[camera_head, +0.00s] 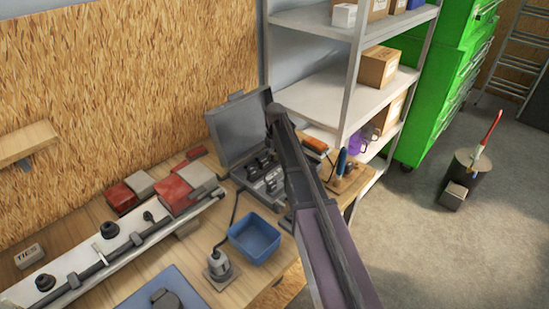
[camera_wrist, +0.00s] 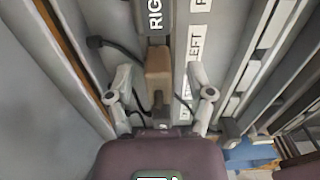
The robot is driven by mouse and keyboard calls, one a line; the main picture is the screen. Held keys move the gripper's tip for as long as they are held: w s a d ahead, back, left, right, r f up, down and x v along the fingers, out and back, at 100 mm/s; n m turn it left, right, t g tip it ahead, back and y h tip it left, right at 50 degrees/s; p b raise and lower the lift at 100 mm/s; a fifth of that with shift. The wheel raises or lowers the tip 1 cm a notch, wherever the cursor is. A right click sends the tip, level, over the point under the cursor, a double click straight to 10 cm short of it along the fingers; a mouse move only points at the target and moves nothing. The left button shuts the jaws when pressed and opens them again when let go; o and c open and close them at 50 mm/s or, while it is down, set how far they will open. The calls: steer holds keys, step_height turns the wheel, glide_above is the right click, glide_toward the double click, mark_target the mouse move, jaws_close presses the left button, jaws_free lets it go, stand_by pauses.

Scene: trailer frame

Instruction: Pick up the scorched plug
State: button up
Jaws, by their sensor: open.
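In the wrist view, a brown, darkened block-like plug (camera_wrist: 158,62), seemingly the scorched plug, lies between the two fingers of my gripper (camera_wrist: 161,78). The fingers are spread, with a gap on each side of the plug. A dark narrow end of the plug points toward my palm. I cannot tell the exact depth between the fingertips and the plug. In the head view, my arm crosses the right side of the bench, and I cannot make out the plug or the fingers there.
White labels reading LEFT (camera_wrist: 195,45) and partly RIGHT (camera_wrist: 155,14) flank the plug, with a dark cable (camera_wrist: 112,45) to its left. The bench holds an open grey case (camera_head: 240,135), a blue bin (camera_head: 255,238) and red boxes (camera_head: 120,197). A shelf (camera_head: 345,95) stands behind.

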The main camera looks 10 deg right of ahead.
mark_target(275, 152)
jaws_close()
steer(key=shift+r, duration=0.1)
stand_by(0.5)
step_height(275, 152, up, 10)
steer(key=p, duration=1)
stand_by(0.5)
